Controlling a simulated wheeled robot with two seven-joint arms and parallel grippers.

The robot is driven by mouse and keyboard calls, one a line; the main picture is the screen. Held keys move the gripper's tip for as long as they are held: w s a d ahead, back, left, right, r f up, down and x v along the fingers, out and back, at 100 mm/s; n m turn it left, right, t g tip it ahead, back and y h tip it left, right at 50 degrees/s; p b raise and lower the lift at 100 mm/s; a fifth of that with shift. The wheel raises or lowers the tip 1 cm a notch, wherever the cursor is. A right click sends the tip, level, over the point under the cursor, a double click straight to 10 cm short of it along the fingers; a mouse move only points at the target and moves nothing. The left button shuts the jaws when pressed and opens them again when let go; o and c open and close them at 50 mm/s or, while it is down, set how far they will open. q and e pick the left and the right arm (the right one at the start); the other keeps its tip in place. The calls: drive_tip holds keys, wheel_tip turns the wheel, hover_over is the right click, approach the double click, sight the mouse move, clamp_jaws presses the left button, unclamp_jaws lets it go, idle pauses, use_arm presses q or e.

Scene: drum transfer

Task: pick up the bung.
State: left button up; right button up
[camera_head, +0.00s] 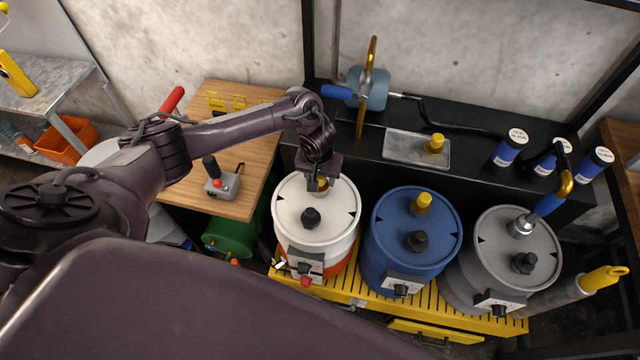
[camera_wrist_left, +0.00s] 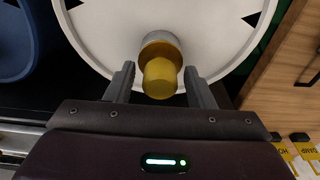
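A yellow bung (camera_head: 323,186) stands in the lid of the white and orange drum (camera_head: 340,211), partly hidden by my left gripper in the head view. In the left wrist view the bung (camera_wrist_left: 160,77) sits on a grey collar on the white lid (camera_wrist_left: 100,30). My left gripper (camera_head: 317,180) is over the drum. In the wrist view its two fingers (camera_wrist_left: 159,84) are apart, one on each side of the bung, with a gap showing at both sides. My right gripper is not seen.
A blue drum (camera_head: 390,225) with another yellow bung (camera_head: 422,202) and a grey drum (camera_head: 480,255) stand to the right on a yellow grated platform (camera_head: 375,318). A tray (camera_head: 405,147) holds a further yellow bung (camera_head: 435,144). A wooden table (camera_head: 250,160) with a control box lies left.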

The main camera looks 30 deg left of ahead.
use_arm(q)
drive_tip(key=c, duration=1)
drive_tip(key=shift+o, duration=0.2)
drive_tip(key=shift+r, duration=0.1)
wheel_tip(320, 180, up, 8)
drive_tip(key=shift+w+p, duration=0.1)
drive_tip(key=shift+p, duration=0.25)
wheel_tip(320, 180, up, 15)
drive_tip(key=p, duration=1.1)
